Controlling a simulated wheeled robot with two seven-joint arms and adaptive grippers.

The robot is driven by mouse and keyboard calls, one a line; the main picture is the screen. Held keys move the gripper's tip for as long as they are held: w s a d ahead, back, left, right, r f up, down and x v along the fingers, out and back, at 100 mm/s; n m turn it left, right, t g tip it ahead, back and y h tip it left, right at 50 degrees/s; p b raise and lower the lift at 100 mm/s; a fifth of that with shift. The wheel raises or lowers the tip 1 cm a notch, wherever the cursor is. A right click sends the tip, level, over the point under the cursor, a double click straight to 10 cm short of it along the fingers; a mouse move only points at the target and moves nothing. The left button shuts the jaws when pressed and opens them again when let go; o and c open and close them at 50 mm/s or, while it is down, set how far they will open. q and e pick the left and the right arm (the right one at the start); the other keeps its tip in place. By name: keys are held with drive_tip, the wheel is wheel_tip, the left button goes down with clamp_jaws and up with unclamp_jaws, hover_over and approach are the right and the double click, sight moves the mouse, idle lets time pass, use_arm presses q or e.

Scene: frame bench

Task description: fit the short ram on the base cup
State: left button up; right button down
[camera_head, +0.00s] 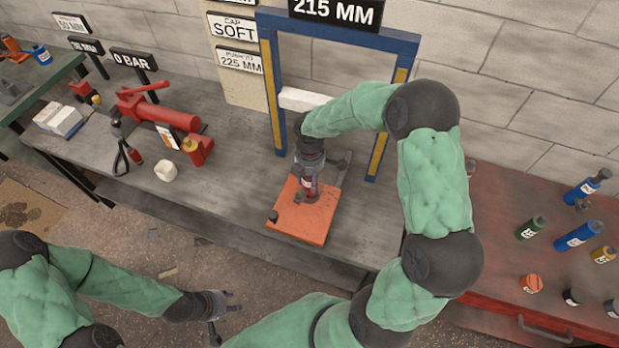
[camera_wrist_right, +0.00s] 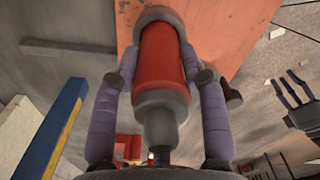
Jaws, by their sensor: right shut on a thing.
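My right gripper (camera_head: 309,180) is shut on the red short ram (camera_head: 312,186), upright over the orange plate (camera_head: 290,222). In the right wrist view the ram's red body (camera_wrist_right: 162,62) sits between both fingers of the gripper (camera_wrist_right: 160,75), its grey rod end toward the camera. A dark grey ring (camera_wrist_right: 155,17), perhaps the base cup, shows around its far end at the plate (camera_wrist_right: 235,30). I cannot tell whether the ram is seated in it. My left gripper (camera_head: 225,308) is open and empty, off the bench front.
A blue and yellow frame (camera_head: 268,85) with a white crossbar block (camera_head: 302,99) stands behind the plate. A red pump (camera_head: 150,110) and a pale lump (camera_head: 165,170) lie left. A red cabinet (camera_head: 500,250) at right bears several bottle-like rams.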

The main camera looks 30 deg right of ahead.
drive_tip(key=shift+w+f+b, duration=0.1)
drive_tip(key=shift+f+b, duration=0.3)
drive_tip(key=shift+f, duration=0.25)
drive_tip(key=c, duration=0.6)
unclamp_jaws()
drive_tip(key=shift+f, duration=0.1)
wheel_tip(320, 180, up, 12)
drive_tip(key=shift+r, duration=0.1)
idle(0.4)
